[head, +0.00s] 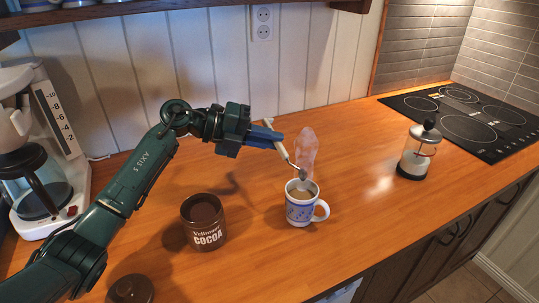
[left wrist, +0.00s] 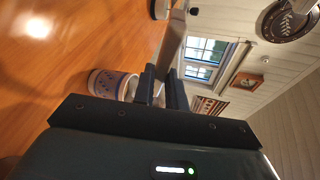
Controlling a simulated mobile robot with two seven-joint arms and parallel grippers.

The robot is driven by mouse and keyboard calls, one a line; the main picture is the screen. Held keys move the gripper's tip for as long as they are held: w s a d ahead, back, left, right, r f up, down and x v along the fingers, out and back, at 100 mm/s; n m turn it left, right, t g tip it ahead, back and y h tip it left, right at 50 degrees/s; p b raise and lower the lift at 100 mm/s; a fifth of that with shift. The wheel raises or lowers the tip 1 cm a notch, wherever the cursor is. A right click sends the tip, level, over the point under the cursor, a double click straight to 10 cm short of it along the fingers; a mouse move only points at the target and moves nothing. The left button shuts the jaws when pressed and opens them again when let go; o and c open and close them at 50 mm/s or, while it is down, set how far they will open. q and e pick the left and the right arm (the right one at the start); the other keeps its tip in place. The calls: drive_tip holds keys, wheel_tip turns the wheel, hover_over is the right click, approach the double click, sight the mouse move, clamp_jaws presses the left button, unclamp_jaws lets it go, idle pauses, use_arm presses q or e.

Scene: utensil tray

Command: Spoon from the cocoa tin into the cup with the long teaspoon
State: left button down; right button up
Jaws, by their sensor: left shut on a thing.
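My left gripper (head: 277,138) is shut on the long teaspoon (head: 289,158), above and just left of the cup. The spoon slants down to the right, and its bowl end is over the cup's mouth, near the rim. Whether the bowl carries cocoa is too small to tell. The white cup (head: 301,213) with a blue pattern stands upright, with brown liquid inside and its handle to the right. It also shows in the left wrist view (left wrist: 105,83), beside my fingers (left wrist: 162,88). The brown cocoa tin (head: 207,236) stands open to the left, with dark brown content.
A dark round lid (head: 130,290) lies at the front left. A coffee maker (head: 50,205) stands far left. A French press (head: 415,158) and a black hob (head: 465,115) are to the right. Pale steam rises above the cup. The counter between cup and press is clear.

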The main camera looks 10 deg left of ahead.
use_arm(q)
drive_tip(key=r+n+y+p, duration=0.1)
drive_tip(key=y+p, duration=0.1)
drive_tip(key=p, duration=0.1)
drive_tip(key=r+n+g+y+p, duration=0.1)
drive_tip(key=y+p, duration=0.1)
drive_tip(key=w+d+r+n+g+y+p, duration=0.1)
drive_tip(key=p, duration=0.2)
drive_tip(key=shift+y+p, duration=0.35)
drive_tip(key=shift+y, duration=0.05)
drive_tip(key=shift+r+n+g+y, duration=0.2)
drive_tip(key=shift+n+g+y, duration=0.5)
use_arm(e)
drive_tip(key=shift+s+d+r+g+h, duration=0.3)
drive_tip(key=shift+d+r, duration=0.1)
drive_tip(key=shift+d, duration=0.15)
drive_tip(key=shift+s+d+r+g+h, duration=0.2)
drive_tip(key=shift+s+d+r+g, duration=0.1)
drive_tip(key=shift+d+r, duration=0.15)
